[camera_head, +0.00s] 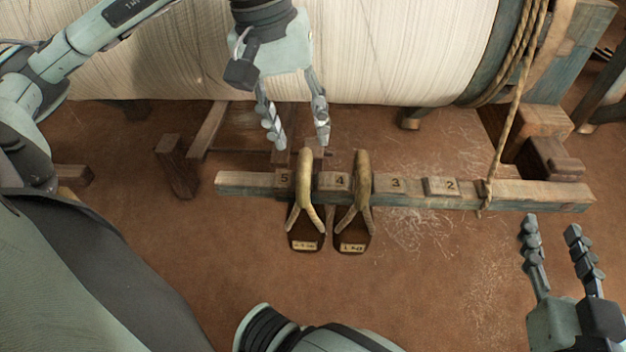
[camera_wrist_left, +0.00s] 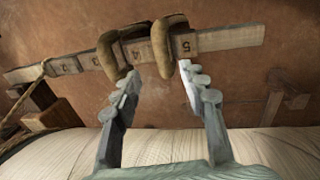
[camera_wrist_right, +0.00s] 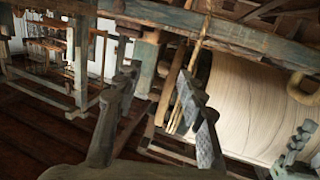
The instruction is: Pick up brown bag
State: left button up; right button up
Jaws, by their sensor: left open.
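Two dark brown bags with pale labels hang side by side from a wooden beam (camera_head: 412,197). The left bag (camera_head: 305,233) hangs by its thick tan loop between blocks 5 and 4. The right bag (camera_head: 353,236) hangs by a similar loop between blocks 4 and 3. My left gripper (camera_head: 301,143) is open and empty, just behind the left bag's loop. In the left wrist view, that loop (camera_wrist_left: 162,50) shows just past and between the open fingers, and the other loop (camera_wrist_left: 108,57) is beside one finger. My right gripper (camera_head: 551,227) is open and empty, right of the bags.
A large roll of white cloth or warp (camera_head: 390,50) spans the back, close behind my left gripper. A rope (camera_head: 512,110) runs down to the beam's right part. Numbered blocks sit on the beam. The brown floor (camera_head: 430,290) in front is clear.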

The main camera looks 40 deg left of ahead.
aim_at(303, 155)
pick_arm(q)
jog(key=f, duration=0.6)
jog(key=shift+w+d+f+b, duration=0.1)
jog(key=shift+d+f+b, duration=0.05)
jog(key=shift+d+b, duration=0.2)
pick_arm(e)
jog(key=r, duration=0.1)
jog(key=a+r+t, duration=0.1)
jog(key=r+t+y, duration=0.1)
jog(key=r, duration=0.1)
jog(key=shift+s+a+r, duration=0.1)
jog(key=shift+s+a, duration=0.15)
jog(key=shift+a, duration=0.15)
pick_arm(q)
jog(key=shift+c, duration=0.4)
grip_shut()
